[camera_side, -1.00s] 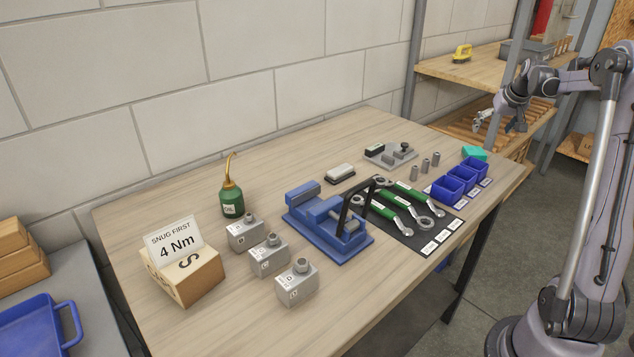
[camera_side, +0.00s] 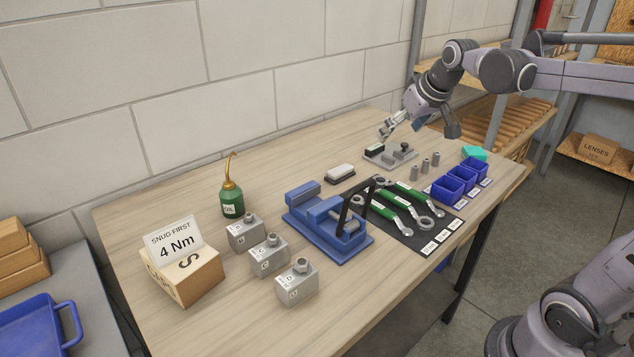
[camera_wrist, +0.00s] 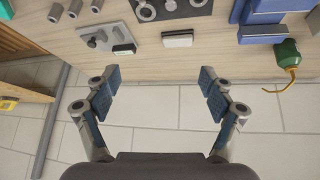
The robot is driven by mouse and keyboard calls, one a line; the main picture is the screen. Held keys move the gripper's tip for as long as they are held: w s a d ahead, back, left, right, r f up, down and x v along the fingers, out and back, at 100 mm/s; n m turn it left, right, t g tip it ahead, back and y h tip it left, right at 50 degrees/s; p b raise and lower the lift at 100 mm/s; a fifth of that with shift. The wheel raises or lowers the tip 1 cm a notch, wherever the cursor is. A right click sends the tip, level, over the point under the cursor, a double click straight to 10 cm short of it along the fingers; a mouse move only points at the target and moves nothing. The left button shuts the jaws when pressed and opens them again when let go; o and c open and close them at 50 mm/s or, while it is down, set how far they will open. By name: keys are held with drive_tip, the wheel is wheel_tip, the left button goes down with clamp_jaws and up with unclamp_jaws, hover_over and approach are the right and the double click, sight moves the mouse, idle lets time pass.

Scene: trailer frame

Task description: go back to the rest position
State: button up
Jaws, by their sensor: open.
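Tiled wall and the table's back edge show between and beyond the fingers. It appears clear of the objects on the bench. My arm reaches in from the right at the upper part of the side view.
The bench holds a blue vise (camera_side: 325,225), green-handled wrenches on a black mat (camera_side: 425,236), blue bins (camera_side: 447,188), a green oil can (camera_side: 232,203), grey blocks (camera_side: 269,257) and a whitish block (camera_side: 341,173). The wall runs close behind. A shelf stands at right.

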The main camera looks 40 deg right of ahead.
drive_tip(key=s+a+f+n+t+y, duration=0.1)
drive_tip(key=s+a+n, duration=0.15)
drive_tip(key=a, duration=0.55)
drive_tip(key=s+a+n+y, duration=0.1)
drive_tip(key=s+a, duration=0.3)
drive_tip(key=a, duration=0.3)
drive_tip(key=s+f, duration=0.6)
drive_tip(key=f, duration=0.2)
drive_tip(key=shift+m, duration=0.45)
